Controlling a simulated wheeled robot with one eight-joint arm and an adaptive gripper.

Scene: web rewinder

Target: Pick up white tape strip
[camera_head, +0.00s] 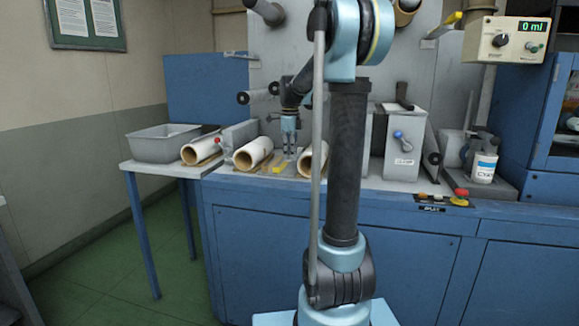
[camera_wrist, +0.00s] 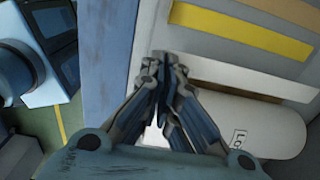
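A pale white strip (camera_wrist: 238,72) lies flat beside a yellow strip (camera_wrist: 240,33) and a tan strip (camera_wrist: 250,11) in the wrist view. In the head view, the yellow strip (camera_head: 280,167) shows on the counter between two rolls, but I cannot make out the white one. My gripper (camera_wrist: 165,66) has its fingertips together, left of the white strip's end, with nothing clearly seen between them. In the head view my gripper (camera_head: 289,151) points down above the counter between the rolls.
Brown-and-white rolls (camera_head: 253,154) lie on the counter (camera_head: 225,178) on both sides of my gripper. A grey bin (camera_head: 164,145) stands at the left. A grey box with a blue knob (camera_head: 405,146) and a white bottle (camera_head: 483,166) stand at the right.

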